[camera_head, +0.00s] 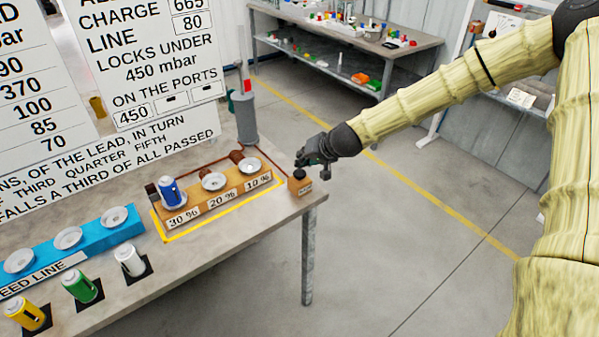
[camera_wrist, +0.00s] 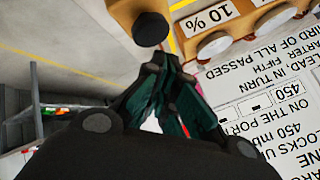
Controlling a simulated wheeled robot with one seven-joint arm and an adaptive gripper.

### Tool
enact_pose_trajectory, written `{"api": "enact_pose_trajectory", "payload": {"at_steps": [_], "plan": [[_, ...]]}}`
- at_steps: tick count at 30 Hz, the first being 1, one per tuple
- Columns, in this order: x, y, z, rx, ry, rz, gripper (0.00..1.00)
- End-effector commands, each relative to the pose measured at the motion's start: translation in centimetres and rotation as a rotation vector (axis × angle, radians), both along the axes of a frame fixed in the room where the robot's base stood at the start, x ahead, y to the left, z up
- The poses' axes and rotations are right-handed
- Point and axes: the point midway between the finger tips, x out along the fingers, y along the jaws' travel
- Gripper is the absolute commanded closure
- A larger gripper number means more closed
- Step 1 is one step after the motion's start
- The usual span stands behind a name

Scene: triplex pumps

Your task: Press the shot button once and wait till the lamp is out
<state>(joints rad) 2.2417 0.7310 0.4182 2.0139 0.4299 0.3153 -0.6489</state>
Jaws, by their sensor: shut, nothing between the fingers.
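The shot button appears to be the black round knob (camera_head: 299,173) on a small wooden box (camera_head: 300,188) at the table's right corner. The knob also shows in the wrist view (camera_wrist: 150,29), at the top beyond the fingertips. My gripper (camera_head: 301,162) is shut and empty, just above the knob; its fingers show in the wrist view (camera_wrist: 158,66). I cannot tell whether they touch the knob. A grey cylinder with a red patch (camera_head: 247,87) stands behind the wooden block; I cannot tell whether this is the lamp or whether it is lit.
A wooden block (camera_head: 222,201) marked 30 %, 20 % and 10 % holds a blue can (camera_head: 172,192) at 30 %. A blue feed line block (camera_head: 92,236) has empty dishes. Yellow (camera_head: 27,314), green (camera_head: 80,286) and white (camera_head: 130,260) cans stand in front. The floor at right is clear.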

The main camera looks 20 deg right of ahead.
Motion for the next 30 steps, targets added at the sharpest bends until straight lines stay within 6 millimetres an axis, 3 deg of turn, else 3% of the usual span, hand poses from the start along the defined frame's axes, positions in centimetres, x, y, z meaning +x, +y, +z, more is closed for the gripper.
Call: {"api": "enact_pose_trajectory", "payload": {"at_steps": [15,30], "plan": [[0.0,0.0,4.2,-0.001,-0.001,0.001,1.0],[0.0,0.0,4.5,-0.001,0.0,0.001,1.0]]}}
